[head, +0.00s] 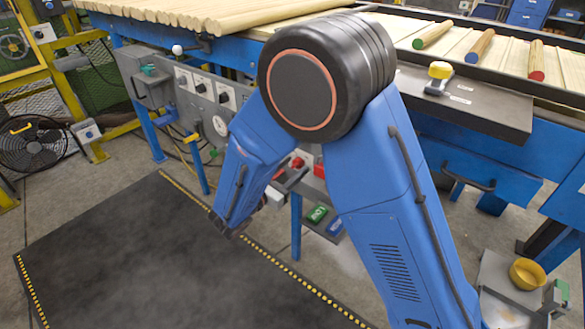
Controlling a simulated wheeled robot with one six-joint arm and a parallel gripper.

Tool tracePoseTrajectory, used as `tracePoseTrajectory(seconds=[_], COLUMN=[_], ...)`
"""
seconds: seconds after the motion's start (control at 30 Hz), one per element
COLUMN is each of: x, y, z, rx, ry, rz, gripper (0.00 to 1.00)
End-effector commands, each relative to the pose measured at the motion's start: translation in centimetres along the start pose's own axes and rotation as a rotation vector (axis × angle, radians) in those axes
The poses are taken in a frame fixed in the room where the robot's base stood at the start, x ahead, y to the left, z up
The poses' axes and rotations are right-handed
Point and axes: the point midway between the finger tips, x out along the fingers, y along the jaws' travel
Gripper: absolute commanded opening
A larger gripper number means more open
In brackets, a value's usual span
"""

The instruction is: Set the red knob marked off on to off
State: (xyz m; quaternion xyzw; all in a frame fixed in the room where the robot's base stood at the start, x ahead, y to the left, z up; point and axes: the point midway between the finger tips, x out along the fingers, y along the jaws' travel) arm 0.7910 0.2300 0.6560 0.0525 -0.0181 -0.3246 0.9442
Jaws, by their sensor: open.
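A small red part (298,162), perhaps the red knob, shows on a grey box low beside my forearm. Any off and on marks are too small to read, and I cannot tell how it is turned. A second red patch (319,171) shows to its right, partly hidden behind my upper arm. My blue arm bends at the large black joint, and its forearm reaches down to the left in front of the control panel. My gripper cannot be made out at the forearm's lower end.
A grey panel (210,121) has several black knobs on white plates and a round gauge (219,126). The dark floor mat (150,265) is clear.

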Motion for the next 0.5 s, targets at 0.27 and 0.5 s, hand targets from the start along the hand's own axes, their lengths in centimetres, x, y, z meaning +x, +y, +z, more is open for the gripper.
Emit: tracePoseTrajectory(seconds=[0.27,0.5], x=[0.16,0.14], y=[0.0,0.0], z=[0.01,0.0], rx=[0.0,0.0], ry=[0.0,0.0], rz=[0.0,0.0], gripper=[0.46,0.05])
